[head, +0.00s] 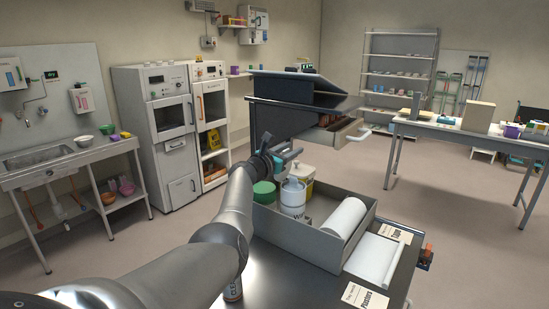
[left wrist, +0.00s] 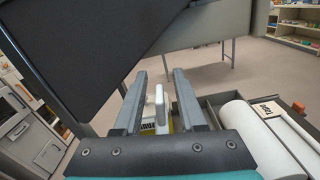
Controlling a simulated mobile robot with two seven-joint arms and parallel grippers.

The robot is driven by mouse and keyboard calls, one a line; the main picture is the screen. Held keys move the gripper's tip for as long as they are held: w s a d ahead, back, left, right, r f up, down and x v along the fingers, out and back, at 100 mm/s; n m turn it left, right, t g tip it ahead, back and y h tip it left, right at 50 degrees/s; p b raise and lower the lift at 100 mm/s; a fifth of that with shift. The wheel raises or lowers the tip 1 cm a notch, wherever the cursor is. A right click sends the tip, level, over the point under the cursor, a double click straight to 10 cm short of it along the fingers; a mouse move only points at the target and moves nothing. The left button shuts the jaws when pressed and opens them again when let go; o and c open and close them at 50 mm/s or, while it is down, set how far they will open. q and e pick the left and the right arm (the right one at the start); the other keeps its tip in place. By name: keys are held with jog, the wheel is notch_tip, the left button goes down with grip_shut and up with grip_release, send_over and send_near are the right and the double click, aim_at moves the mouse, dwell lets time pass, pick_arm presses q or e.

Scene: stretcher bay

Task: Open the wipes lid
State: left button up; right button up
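A white tub (head: 292,198) with a narrower top stands in the grey tray, below my left gripper (head: 285,153). I take it for the wipes tub, but its label is too small to read and its lid is hard to make out. In the left wrist view my left gripper (left wrist: 158,85) is open, its two fingers apart. A narrow white upright piece (left wrist: 158,98) shows between or beyond the fingers, with a yellow and black label under it. I cannot tell whether the fingers touch it. My right gripper is not in view.
The grey tray (head: 283,236) also holds a green round item (head: 264,191), a yellow container (head: 303,170) and a white roll (head: 346,217). Cards for tape (head: 394,233) and plasters (head: 366,297) lie beside it. A dark slanted cart (head: 295,88) with an open drawer stands behind.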

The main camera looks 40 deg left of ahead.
aim_at(283, 153)
pick_arm(q)
jog(key=shift+s+d+r+p, duration=0.1)
jog(key=shift+s+p, duration=0.7)
jog(key=shift+s, duration=0.2)
jog(key=shift+s+p, duration=0.3)
jog(key=shift+s, duration=0.5)
jog(key=s+p, duration=0.1)
jog(key=s, duration=1)
jog(key=shift+s+d, duration=0.15)
jog(key=shift+d, duration=0.2)
